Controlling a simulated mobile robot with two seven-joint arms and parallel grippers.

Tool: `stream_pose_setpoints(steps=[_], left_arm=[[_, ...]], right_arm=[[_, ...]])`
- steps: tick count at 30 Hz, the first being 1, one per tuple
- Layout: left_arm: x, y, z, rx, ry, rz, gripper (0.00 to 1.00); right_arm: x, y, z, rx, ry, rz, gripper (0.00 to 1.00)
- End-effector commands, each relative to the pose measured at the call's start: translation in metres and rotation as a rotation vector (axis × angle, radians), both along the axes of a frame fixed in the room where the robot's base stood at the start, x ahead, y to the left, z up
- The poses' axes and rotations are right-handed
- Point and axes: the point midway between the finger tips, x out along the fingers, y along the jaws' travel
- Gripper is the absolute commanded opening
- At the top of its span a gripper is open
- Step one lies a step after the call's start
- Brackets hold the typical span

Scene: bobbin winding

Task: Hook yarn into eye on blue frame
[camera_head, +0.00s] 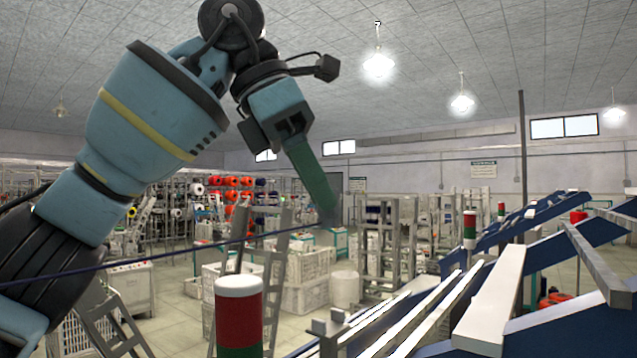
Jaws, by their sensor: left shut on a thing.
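My left gripper (328,213) reaches down from the upper left, its long green fingers closed together. A thin dark blue yarn (150,259) runs from the left edge, rising slightly to the fingertips, and the gripper is shut on it. The yarn looks taut. The blue frame (560,335) with pale metal rails fills the lower right, and the fingertips are to the left of its main part in the picture. I cannot make out the eye on it. My right gripper is not in view.
A cone or post with white, red and green bands (239,315) stands in front at bottom centre. A similar one (470,230) stands by the frame. Behind are white crates (300,266), grey metal stands (385,235) and racks of coloured spools (232,183).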

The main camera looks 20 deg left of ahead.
Motion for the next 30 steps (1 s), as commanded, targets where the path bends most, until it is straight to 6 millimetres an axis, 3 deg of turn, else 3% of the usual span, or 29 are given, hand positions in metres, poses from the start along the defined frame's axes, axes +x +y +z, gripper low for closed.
stream_pose_setpoints(steps=[5,20,30], left_arm=[[0.001,0.0,-0.011,0.001,0.002,0.0,0.02],[0.0,0.0,-0.07,0.001,0.002,0.0,0.02],[0.0,0.0,-0.071,0.0,0.0,0.0,0.02]], right_arm=[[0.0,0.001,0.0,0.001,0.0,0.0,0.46],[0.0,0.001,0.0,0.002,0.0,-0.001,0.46],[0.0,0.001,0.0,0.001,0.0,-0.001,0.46]])
